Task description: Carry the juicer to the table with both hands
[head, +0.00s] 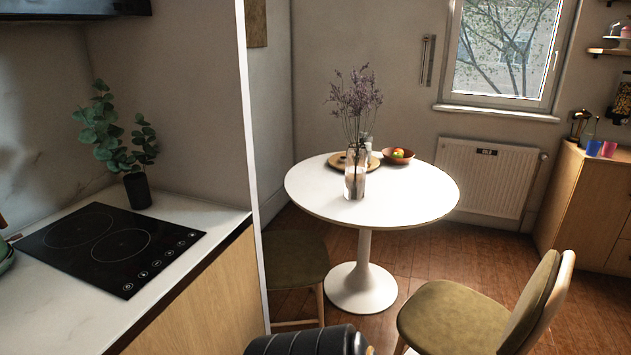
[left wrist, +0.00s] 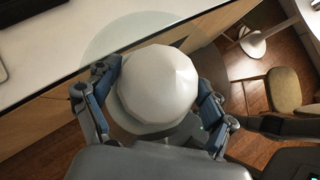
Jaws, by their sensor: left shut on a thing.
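A white, rounded, faceted object, likely the top of the juicer (left wrist: 158,82), fills the middle of the left wrist view. My left gripper (left wrist: 157,88) is shut on it, with one finger on each side. Its lower part is hidden by the gripper. The round white table (head: 315,196) stands across the room in the head view. Its white foot also shows at the top right of the left wrist view (left wrist: 243,42). The juicer and both grippers are out of the head view.
Chairs stand front left (head: 295,258) and front right (head: 455,318). The counter (head: 205,208) with a hob runs along the left.

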